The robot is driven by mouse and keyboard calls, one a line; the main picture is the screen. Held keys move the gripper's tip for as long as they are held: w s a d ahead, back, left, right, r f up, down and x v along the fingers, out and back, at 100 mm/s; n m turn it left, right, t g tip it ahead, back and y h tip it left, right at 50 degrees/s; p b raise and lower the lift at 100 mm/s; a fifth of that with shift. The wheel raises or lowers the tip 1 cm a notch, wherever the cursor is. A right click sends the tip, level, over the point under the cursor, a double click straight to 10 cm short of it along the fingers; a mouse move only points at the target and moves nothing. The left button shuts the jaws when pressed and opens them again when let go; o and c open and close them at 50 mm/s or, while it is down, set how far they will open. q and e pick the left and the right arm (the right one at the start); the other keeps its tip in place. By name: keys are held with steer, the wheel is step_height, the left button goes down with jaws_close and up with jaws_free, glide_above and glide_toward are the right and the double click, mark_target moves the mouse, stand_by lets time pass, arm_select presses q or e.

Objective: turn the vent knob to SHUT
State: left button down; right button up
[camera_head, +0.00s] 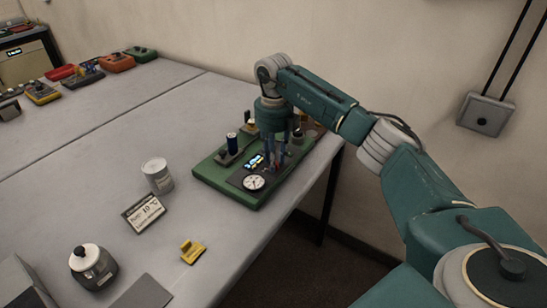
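A green-based apparatus (225,183) sits near the table's right edge. It carries a round white gauge (253,183), a small lit display (254,162) and a dark blue cylinder (232,143) standing upright. My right gripper (276,163) points straight down over the right part of this apparatus, its fingers low beside the display. A little red shows at the fingertips. The vent knob cannot be made out; the fingers may hide it. Whether the fingers are open or shut on something is too small to tell. My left gripper is out of view.
Coloured devices (117,63) line the far table. The table's middle is clear.

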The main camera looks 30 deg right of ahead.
steer(key=shift+f, duration=0.35)
